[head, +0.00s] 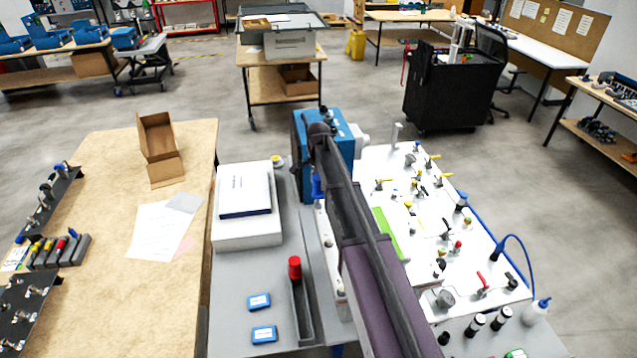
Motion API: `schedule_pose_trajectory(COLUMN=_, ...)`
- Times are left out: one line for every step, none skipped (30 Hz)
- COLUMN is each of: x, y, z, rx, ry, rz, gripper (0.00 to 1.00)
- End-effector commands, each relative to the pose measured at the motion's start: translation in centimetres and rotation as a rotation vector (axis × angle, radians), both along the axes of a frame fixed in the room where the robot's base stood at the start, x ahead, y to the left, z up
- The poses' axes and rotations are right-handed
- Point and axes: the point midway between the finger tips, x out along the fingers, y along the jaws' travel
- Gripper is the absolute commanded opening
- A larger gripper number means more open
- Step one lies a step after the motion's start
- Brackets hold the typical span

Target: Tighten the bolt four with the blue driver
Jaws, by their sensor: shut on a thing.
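The blue driver (317,187) shows as a small upright blue handle just left of my arm in the head view. My gripper (318,170) is at its upper end, directly below the dark wrist, and is shut on it. The fingers are small and mostly hidden by my arm. Below the driver runs a narrow pale plate (328,235) with several small bolt heads along it. The driver is over the far end of this plate. Its tip is too small to tell whether it touches a bolt. I cannot tell which bolt is bolt four.
A blue housing (345,150) stands close behind my wrist. A white panel (400,165) with several valves and fittings lies to the right. A white box (247,235), a red-capped tool (294,268) in a dark holder and two blue-labelled pieces (259,302) are on the left.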

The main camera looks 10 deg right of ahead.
Motion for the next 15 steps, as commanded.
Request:
schedule_pose_trajectory(x=0.0, y=0.0, z=0.1, rx=0.0, ry=0.0, rz=0.0, gripper=0.0)
schedule_pose_trajectory(x=0.0, y=0.0, z=0.2, rx=0.0, ry=0.0, rz=0.0, gripper=0.0)
schedule_pose_trajectory(x=0.0, y=0.0, z=0.3, rx=0.0, ry=0.0, rz=0.0, gripper=0.0)
schedule_pose_trajectory(x=0.0, y=0.0, z=0.4, rx=0.0, ry=0.0, rz=0.0, gripper=0.0)
schedule_pose_trajectory(x=0.0, y=0.0, z=0.5, rx=0.0, ry=0.0, rz=0.0, gripper=0.0)
schedule_pose_trajectory(x=0.0, y=0.0, z=0.7, rx=0.0, ry=0.0, rz=0.0, gripper=0.0)
schedule_pose_trajectory(x=0.0, y=0.0, z=0.8, rx=0.0, ry=0.0, rz=0.0, gripper=0.0)
schedule_pose_trajectory(x=0.0, y=0.0, z=0.9, rx=0.0, ry=-0.001, rz=0.0, gripper=0.0)
schedule_pose_trajectory(x=0.0, y=0.0, z=1.1, rx=0.0, ry=-0.001, rz=0.0, gripper=0.0)
schedule_pose_trajectory(x=0.1, y=0.0, z=1.2, rx=0.0, ry=-0.001, rz=0.0, gripper=0.0)
schedule_pose_trajectory(x=0.1, y=0.0, z=1.3, rx=0.0, ry=-0.001, rz=0.0, gripper=0.0)
schedule_pose_trajectory(x=0.1, y=0.0, z=1.4, rx=0.0, ry=-0.001, rz=0.0, gripper=0.0)
schedule_pose_trajectory(x=0.1, y=0.0, z=1.5, rx=0.0, ry=-0.001, rz=0.0, gripper=0.0)
schedule_pose_trajectory(x=0.0, y=0.0, z=1.6, rx=0.0, ry=-0.001, rz=0.0, gripper=0.0)
schedule_pose_trajectory(x=0.0, y=0.0, z=1.8, rx=0.0, ry=-0.001, rz=0.0, gripper=0.0)
